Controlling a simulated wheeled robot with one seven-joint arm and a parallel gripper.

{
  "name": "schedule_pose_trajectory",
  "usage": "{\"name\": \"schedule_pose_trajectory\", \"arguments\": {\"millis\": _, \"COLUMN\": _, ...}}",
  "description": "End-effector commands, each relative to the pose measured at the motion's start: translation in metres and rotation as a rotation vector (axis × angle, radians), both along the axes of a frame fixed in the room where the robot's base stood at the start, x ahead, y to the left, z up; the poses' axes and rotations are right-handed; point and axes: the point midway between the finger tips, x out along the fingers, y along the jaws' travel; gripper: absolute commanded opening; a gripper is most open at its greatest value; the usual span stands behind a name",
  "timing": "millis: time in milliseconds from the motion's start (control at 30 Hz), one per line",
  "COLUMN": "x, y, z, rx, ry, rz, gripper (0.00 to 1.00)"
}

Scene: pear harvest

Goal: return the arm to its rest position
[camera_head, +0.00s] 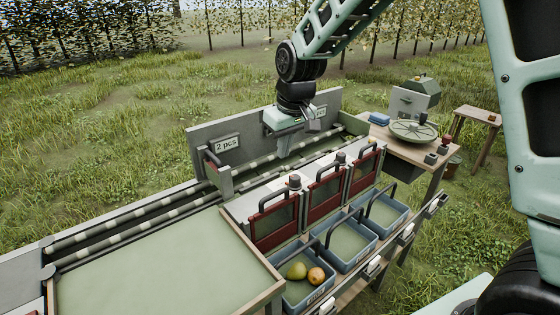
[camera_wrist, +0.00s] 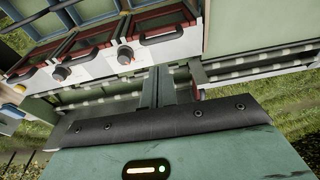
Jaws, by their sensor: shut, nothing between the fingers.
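My arm reaches in from the upper right in the head view. My gripper (camera_head: 284,153) points down over the roller channel behind the red-framed gates, with its fingers together and nothing seen between them. In the wrist view the fingers (camera_wrist: 170,88) show as a narrow grey pair beyond the dark edge of the gripper body. The fingertips appear above the rollers; whether they touch anything I cannot tell.
Three red-framed gates (camera_head: 325,193) with dark handles stand in front of the channel. Below them are blue crates; the nearest crate (camera_head: 297,304) holds a yellow-green pear (camera_head: 296,271) and an orange-tinged one (camera_head: 316,275). A table with a scale (camera_head: 414,131) stands at right.

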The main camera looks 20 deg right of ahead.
Motion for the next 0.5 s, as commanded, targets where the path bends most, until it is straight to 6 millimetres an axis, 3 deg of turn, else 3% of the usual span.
{"name": "schedule_pose_trajectory", "arguments": {"millis": 167, "x": -0.001, "y": 0.000, "z": 0.005, "rx": 0.000, "ry": -0.001, "rz": 0.000, "gripper": 0.00}}
{"name": "schedule_pose_trajectory", "arguments": {"millis": 267, "x": -0.014, "y": 0.011, "z": 0.007, "rx": 0.008, "ry": 0.009, "rz": 0.019, "gripper": 0.00}}
{"name": "schedule_pose_trajectory", "arguments": {"millis": 367, "x": -0.050, "y": 0.037, "z": 0.011, "rx": 0.024, "ry": 0.032, "rz": 0.063, "gripper": 0.00}}
{"name": "schedule_pose_trajectory", "arguments": {"millis": 500, "x": -0.133, "y": 0.078, "z": 0.014, "rx": 0.034, "ry": 0.083, "rz": 0.167, "gripper": 0.00}}
